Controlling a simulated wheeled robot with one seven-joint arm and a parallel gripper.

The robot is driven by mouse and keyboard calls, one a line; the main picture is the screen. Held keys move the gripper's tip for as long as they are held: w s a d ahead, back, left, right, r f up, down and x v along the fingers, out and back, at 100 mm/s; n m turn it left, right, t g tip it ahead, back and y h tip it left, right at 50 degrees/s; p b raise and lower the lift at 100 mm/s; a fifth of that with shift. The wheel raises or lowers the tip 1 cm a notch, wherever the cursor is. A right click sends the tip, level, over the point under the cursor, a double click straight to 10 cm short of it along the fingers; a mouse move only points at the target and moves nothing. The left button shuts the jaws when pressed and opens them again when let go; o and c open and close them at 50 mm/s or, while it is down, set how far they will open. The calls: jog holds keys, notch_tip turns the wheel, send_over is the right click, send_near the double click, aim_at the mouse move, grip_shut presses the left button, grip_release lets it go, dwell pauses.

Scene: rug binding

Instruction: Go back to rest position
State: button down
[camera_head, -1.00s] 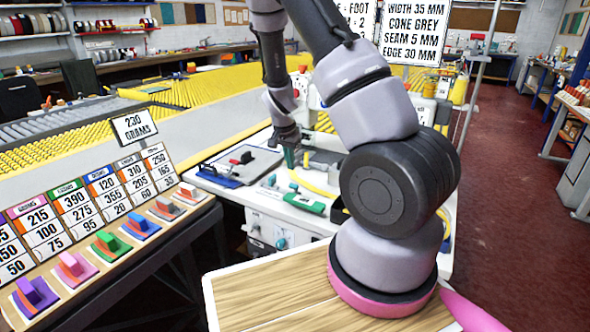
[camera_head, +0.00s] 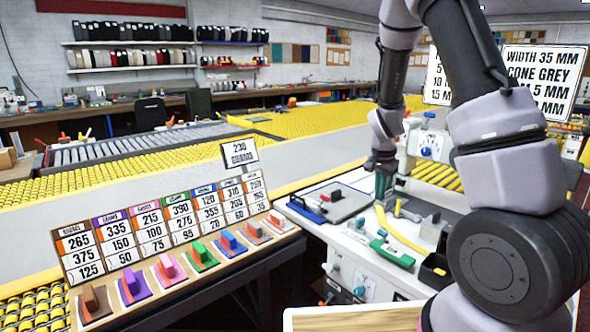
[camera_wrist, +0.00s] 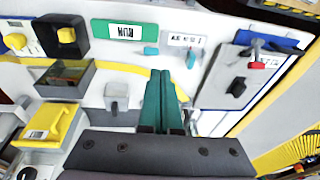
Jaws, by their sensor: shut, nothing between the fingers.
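My gripper (camera_head: 381,186) hangs over the white machine table (camera_head: 352,240) in the head view, its fingers pointing down. In the wrist view the green fingers (camera_wrist: 161,103) are pressed together with nothing between them. Below them lies the white table top, with a grey block (camera_wrist: 116,97) to the left of the fingertips. I cannot tell how far the fingertips are above the table.
A grey plate with a red-handled clamp (camera_head: 330,200) lies left of my gripper. A green RUN panel (camera_head: 392,253) and a yellow strip (camera_head: 402,232) are on the table. A rack of coloured handled blocks (camera_head: 170,269) stands at left, below number cards.

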jog(key=s+a+r+n+t+y, duration=0.15)
jog(key=s+r, duration=0.25)
jog(key=r, duration=0.8)
jog(key=s+a+r+n+t, duration=0.1)
jog(key=s+r+n, duration=0.1)
jog(key=s+r, duration=0.7)
jog(key=s+a+r+n+t+y, duration=0.1)
jog(key=s+a+r+n+t, duration=0.1)
jog(key=s+r, duration=0.6)
jog(key=s, duration=0.3)
jog(key=shift+r, duration=0.4)
jog(key=shift+d+t+y, duration=0.1)
jog(key=shift+t+y, duration=0.15)
